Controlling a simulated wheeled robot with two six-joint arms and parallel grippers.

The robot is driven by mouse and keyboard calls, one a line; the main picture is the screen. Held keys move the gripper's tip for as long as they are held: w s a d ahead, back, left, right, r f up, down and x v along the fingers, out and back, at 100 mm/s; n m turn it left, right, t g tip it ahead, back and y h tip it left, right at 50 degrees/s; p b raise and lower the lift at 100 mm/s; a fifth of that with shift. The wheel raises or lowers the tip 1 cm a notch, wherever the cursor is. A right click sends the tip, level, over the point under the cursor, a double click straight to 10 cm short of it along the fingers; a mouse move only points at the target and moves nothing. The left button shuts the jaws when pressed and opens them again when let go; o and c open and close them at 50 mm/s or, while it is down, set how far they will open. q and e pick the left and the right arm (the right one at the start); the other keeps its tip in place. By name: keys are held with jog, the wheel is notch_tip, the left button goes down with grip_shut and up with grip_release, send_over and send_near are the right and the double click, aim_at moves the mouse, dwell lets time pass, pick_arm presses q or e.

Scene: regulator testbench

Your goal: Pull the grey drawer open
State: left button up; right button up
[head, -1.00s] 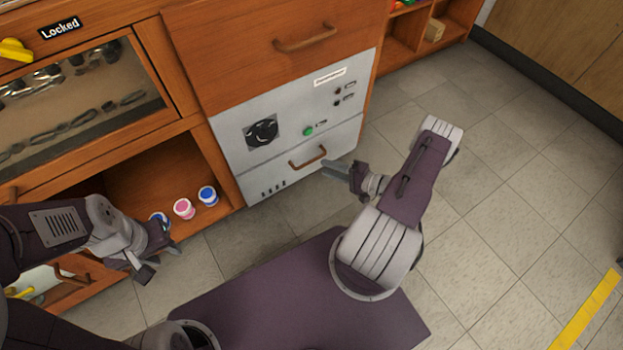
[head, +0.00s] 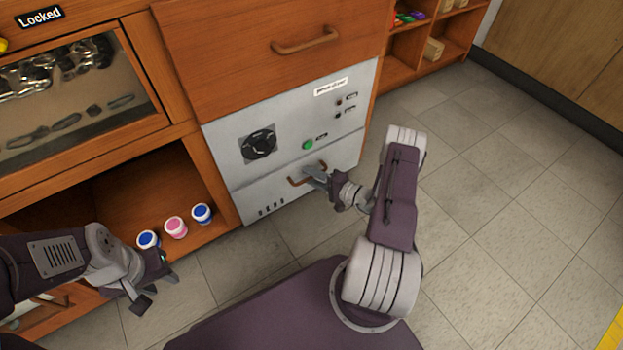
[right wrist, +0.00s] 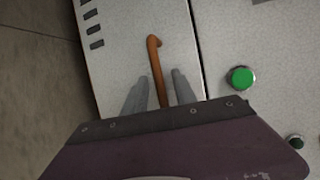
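The grey drawer (head: 262,198) is the lower panel of the grey cabinet unit, flush with the front around it. Its brown bar handle (head: 293,181) is partly hidden behind my right gripper (head: 314,178) in the head view. In the right wrist view the drawer (right wrist: 122,45) shows the handle (right wrist: 156,62) running between the two fingers of my right gripper (right wrist: 158,92). The fingers stand apart on either side of the handle, with gaps showing. My left gripper (head: 157,286) is at the lower left, away from the drawer, with its fingers apart and empty.
Above the drawer, the grey panel holds a green button (head: 308,145) and a fan (head: 258,144). A wooden drawer (head: 270,50) is above that. Several small tubs (head: 175,227) stand on the open shelf at left. The tiled floor (head: 490,190) at right is clear.

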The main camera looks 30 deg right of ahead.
grip_shut()
jog(key=shift+s, duration=0.1)
dwell(1.2)
